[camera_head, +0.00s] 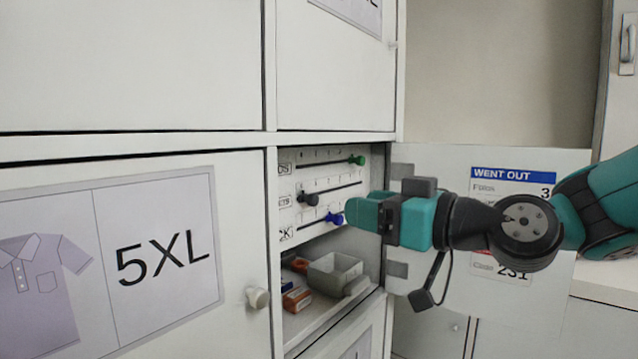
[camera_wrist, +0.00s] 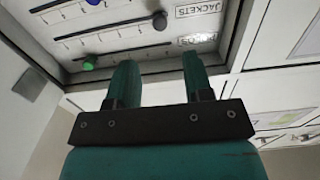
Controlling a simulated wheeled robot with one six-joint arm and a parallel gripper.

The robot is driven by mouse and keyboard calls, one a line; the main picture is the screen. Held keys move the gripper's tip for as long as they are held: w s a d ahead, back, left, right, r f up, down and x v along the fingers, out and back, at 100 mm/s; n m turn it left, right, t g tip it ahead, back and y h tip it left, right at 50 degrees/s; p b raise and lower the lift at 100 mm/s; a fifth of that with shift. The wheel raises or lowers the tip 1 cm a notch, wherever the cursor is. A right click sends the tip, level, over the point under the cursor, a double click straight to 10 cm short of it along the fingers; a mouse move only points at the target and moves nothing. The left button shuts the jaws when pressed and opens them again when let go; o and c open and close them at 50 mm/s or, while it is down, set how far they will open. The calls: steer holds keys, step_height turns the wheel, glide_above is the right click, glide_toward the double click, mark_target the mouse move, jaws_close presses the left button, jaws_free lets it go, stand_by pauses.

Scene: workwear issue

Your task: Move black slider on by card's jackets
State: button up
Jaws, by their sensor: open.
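The black slider (camera_head: 308,198) sits near the left end of the middle slot on a white panel inside the open cupboard. In the wrist view, the black slider (camera_wrist: 160,21) is beside the JACKETS label (camera_wrist: 198,8), beyond my fingertips. The "WENT OUT" card (camera_head: 513,174) is on the open door at right; its middle lines are hidden behind my arm. My gripper (camera_head: 352,212) is in front of the panel, right of the black slider. In the wrist view my gripper (camera_wrist: 159,62) is open, with nothing between its fingers.
A green slider (camera_head: 358,160) is at the right of the top slot. A blue slider (camera_head: 333,218) is in the bottom slot, close to my gripper. Below is a grey bin (camera_head: 334,272) beside small boxes (camera_head: 297,299). The 5XL door (camera_head: 238,240) is shut at left.

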mark_target(316, 200)
steer(key=p+x, duration=0.3)
steer(key=x, duration=0.5)
steer(key=shift+a+r+p, duration=0.1)
steer(key=shift+p, duration=0.2)
steer(key=shift+w+a, duration=0.35)
steer(key=shift+a, duration=0.1)
jaws_close()
